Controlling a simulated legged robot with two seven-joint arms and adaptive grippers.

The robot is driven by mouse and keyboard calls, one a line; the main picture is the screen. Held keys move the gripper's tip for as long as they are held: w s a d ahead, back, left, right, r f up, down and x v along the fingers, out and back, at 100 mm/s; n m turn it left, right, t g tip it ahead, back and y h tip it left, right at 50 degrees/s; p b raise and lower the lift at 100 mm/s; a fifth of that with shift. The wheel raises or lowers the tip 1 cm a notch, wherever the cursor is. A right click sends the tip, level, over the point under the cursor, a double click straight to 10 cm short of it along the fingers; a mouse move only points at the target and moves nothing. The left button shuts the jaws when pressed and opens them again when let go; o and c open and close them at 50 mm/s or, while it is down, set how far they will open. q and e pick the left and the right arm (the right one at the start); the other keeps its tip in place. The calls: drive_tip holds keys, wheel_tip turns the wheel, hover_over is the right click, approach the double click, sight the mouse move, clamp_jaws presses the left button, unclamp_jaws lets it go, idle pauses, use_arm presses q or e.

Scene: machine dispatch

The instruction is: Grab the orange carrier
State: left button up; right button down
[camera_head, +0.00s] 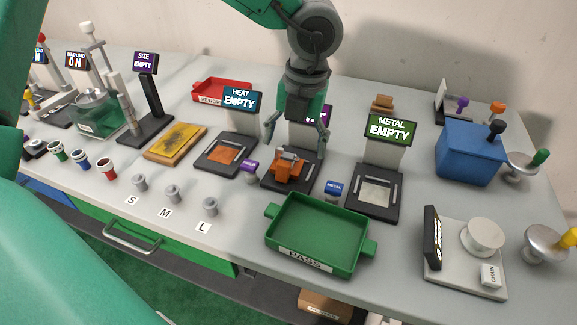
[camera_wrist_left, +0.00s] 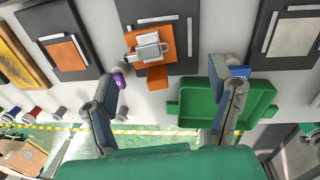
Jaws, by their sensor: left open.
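In the left wrist view the carrier (camera_wrist_left: 135,40) lies flat, with an orange tab toward my gripper. My left gripper (camera_head: 296,148) hangs over this station, pointing down. Its fingers are spread wide and empty in the left wrist view (camera_wrist_left: 172,75), with the carrier ahead of and between them, not touched as far as I can see. My right gripper is not in view.
A green PASS tray (camera_head: 315,236) stands in front. The HEAT station (camera_head: 226,157) is left and the METAL station (camera_head: 374,193) right. Small purple (camera_head: 249,167) and blue (camera_head: 334,187) labelled pieces flank the middle station. A blue box (camera_head: 468,155) stands at the right.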

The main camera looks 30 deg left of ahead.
sight(287, 163)
use_arm(q)
drive_tip(key=f, duration=0.2)
drive_tip(key=a+f, duration=0.1)
drive_tip(key=f+b, duration=0.1)
drive_tip(key=f, duration=0.1)
drive_tip(key=shift+s+a+f, duration=0.25)
drive_tip(key=shift+a+f, duration=0.05)
drive_tip(key=shift+s+d, duration=0.1)
drive_tip(key=c, duration=1.3)
